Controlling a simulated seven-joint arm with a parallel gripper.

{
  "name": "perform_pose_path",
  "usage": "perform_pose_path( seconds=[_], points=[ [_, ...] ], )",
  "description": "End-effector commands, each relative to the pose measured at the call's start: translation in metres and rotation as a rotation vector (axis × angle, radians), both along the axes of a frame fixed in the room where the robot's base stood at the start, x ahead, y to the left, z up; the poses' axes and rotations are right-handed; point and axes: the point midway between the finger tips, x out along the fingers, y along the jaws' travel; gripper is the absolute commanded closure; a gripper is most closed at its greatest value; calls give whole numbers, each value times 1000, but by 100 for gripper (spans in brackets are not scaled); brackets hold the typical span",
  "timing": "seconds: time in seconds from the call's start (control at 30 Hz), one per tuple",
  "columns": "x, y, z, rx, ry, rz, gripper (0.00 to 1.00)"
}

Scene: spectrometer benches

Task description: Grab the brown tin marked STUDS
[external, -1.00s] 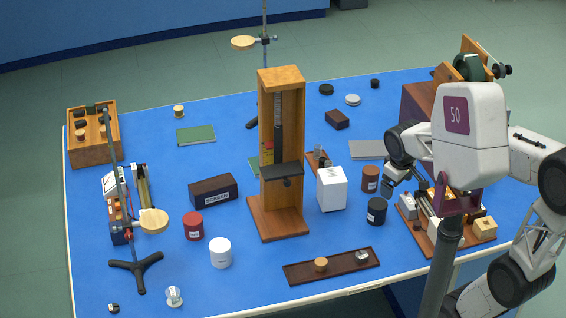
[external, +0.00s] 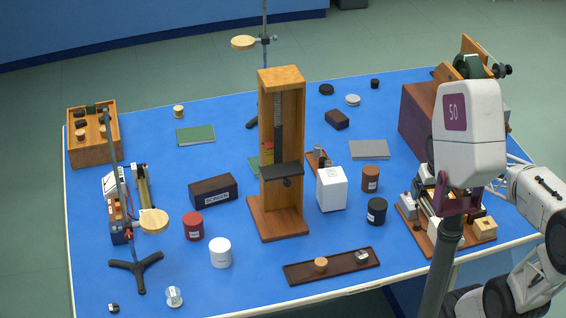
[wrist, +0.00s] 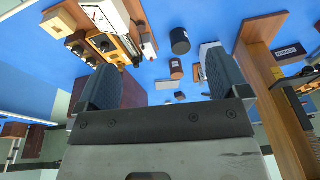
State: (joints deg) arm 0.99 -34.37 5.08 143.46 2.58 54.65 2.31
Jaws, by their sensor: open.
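A brown tin (external: 370,179) with a small white label stands on the blue bench, right of the white box; the lettering is too small to read. It also shows in the wrist view (wrist: 176,69), beyond and between my spread fingers. My gripper (wrist: 163,82) is open and empty, with both dark ribbed fingers in view, apart from the tin.
A black tin (external: 377,211) stands just in front of the brown tin. The white box (external: 331,189) and tall wooden stand (external: 283,150) are to the left. A wooden-based apparatus (external: 420,238) is to the right. A grey slab (external: 369,149) lies behind.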

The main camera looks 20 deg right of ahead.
Motion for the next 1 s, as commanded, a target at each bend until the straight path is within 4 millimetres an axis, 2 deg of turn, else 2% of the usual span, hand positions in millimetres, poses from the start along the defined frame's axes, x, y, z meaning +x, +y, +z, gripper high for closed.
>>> perform_pose_path(
  seconds=[0.47, 1.0],
  points=[
    [44, 11, -9, 162, 104, -174, 7],
    [154, 25, -43, 505, 344, -570, 7]
  ],
)
